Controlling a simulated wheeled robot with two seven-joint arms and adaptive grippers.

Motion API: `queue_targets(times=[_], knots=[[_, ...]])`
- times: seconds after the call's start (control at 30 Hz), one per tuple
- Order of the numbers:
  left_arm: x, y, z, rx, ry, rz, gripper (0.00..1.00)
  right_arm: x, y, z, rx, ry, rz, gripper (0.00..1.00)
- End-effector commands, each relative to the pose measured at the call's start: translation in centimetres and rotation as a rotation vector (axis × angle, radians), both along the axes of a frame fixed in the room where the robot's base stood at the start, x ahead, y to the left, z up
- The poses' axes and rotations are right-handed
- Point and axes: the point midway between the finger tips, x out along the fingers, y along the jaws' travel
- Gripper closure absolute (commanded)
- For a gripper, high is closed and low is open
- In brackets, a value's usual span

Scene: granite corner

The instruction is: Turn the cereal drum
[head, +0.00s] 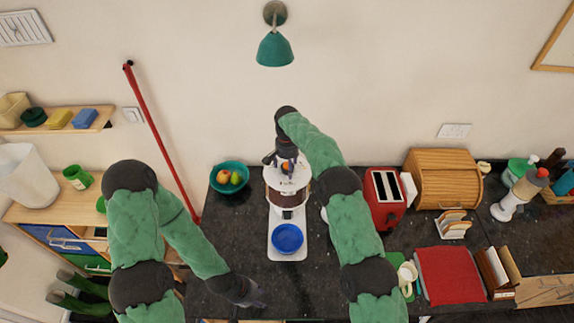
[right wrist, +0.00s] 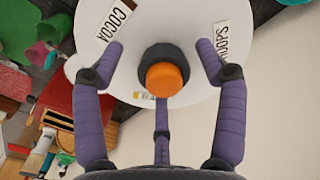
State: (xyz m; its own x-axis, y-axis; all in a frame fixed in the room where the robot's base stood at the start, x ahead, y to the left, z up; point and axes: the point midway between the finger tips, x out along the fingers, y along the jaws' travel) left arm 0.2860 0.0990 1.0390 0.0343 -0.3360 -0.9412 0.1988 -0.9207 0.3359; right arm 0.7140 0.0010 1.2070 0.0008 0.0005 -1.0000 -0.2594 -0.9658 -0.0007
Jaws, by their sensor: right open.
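The cereal drum (head: 290,189) is a white-topped dispenser on a pale stand at the counter's middle, over a blue bowl (head: 288,238). In the right wrist view the drum's round white top (right wrist: 185,25) fills the upper part, with labels, one reading COCOA. An orange knob (right wrist: 164,78) on a dark collar stands at its centre. My right gripper (head: 285,158) is above the drum; its three purple fingers (right wrist: 160,62) are open around the knob, apart from it. My left gripper (head: 254,297) is low over the counter's front left, away from the drum; its jaws are unclear.
A teal fruit bowl (head: 229,187) stands left of the drum. A red toaster (head: 384,198) and a wooden bread box (head: 443,178) stand to the right, with a red cloth (head: 449,275) in front. A teal lamp (head: 275,50) is on the wall above.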

Motion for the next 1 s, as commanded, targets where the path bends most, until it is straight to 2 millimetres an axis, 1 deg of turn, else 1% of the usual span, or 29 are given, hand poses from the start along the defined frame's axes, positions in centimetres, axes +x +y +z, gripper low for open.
queue_targets(times=[0.23, 0.27, 0.3, 0.37, 0.4, 0.47, 0.5, 0.53, 1.0], knots=[[0.00, 0.00, 0.00, 0.000, 0.000, 0.000, 0.60, -0.02, 0.00, -0.17, 0.000, 0.001, 0.000, 0.27], [0.00, 0.00, 0.00, 0.000, 0.000, 0.000, 0.60, -0.02, 0.00, -0.16, 0.000, 0.001, 0.000, 0.30], [-0.01, 0.00, 0.00, 0.000, 0.000, 0.000, 0.60, -0.02, 0.00, -0.15, 0.000, 0.000, 0.000, 0.41], [-0.01, 0.00, 0.00, 0.000, 0.000, 0.000, 0.60, -0.02, 0.01, -0.15, 0.000, 0.001, 0.000, 0.58], [-0.01, 0.00, 0.00, 0.000, 0.000, 0.000, 0.60, -0.04, 0.01, -0.15, 0.000, 0.001, 0.000, 0.70], [-0.01, 0.00, 0.00, 0.000, 0.000, 0.000, 0.60, -0.06, 0.05, -0.16, 0.001, 0.002, 0.001, 0.87], [0.00, 0.00, 0.00, 0.000, 0.000, 0.000, 0.60, -0.09, 0.06, -0.17, 0.000, 0.003, 0.001, 0.98], [0.00, 0.00, 0.00, 0.000, 0.000, 0.000, 0.60, -0.10, 0.08, -0.19, 0.000, 0.003, 0.001, 1.00], [0.00, 0.00, -0.09, 0.000, 0.000, 0.000, 0.60, -0.31, 0.22, -0.41, 0.000, 0.010, -0.004, 1.00]])
